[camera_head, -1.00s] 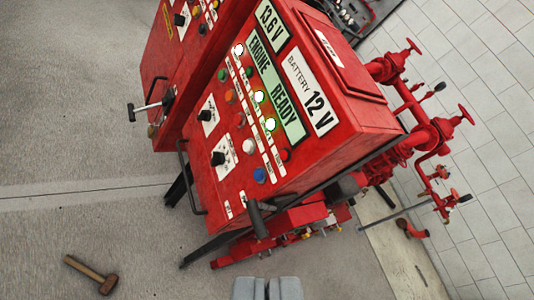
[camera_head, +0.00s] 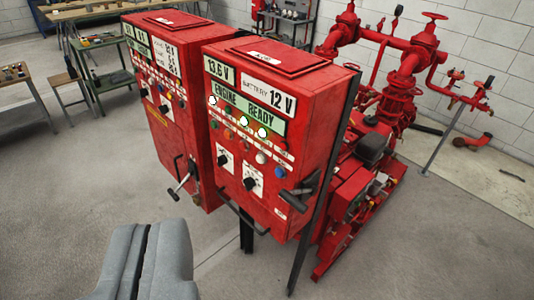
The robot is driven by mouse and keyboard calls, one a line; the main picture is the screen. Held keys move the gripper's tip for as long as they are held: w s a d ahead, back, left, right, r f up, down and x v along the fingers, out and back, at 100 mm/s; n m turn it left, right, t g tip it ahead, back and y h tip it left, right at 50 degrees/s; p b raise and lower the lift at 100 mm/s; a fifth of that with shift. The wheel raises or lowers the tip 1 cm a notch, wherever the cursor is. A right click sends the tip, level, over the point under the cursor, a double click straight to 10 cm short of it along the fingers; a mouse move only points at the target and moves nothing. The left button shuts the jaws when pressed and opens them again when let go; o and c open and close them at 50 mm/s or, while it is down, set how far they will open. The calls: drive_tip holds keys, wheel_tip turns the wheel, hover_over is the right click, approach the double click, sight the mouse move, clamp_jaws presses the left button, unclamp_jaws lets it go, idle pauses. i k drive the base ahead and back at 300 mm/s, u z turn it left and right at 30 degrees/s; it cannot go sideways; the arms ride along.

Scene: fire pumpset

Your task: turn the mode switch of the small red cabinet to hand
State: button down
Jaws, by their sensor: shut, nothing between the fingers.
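Two red control cabinets stand side by side. The nearer one (camera_head: 262,125) shows "13.6 V", "ENGINE READY" and "BATTERY 12 V". Its front has two black rotary knobs on white plates, an upper-left knob (camera_head: 222,160) and a lower-right knob (camera_head: 250,184). Their labels are too small to read, so I cannot tell which is the mode switch. The other cabinet (camera_head: 160,100) stands behind and to the left, with similar knobs. My gripper (camera_head: 148,228) is grey, shut and empty, at the lower left in front of the cabinets, apart from both.
A handle bar (camera_head: 240,218) projects below the nearer cabinet's knobs, and a black-gripped lever (camera_head: 298,192) sits at its right. Red pipework (camera_head: 405,80) stands behind. The floor at left (camera_head: 60,200) is clear.

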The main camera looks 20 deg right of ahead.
sight(222, 160)
drive_tip(key=u, duration=0.15)
drive_tip(key=k, duration=0.45)
drive_tip(key=z, duration=0.7)
drive_tip(key=i, duration=1.35)
drive_tip(key=u, duration=0.45)
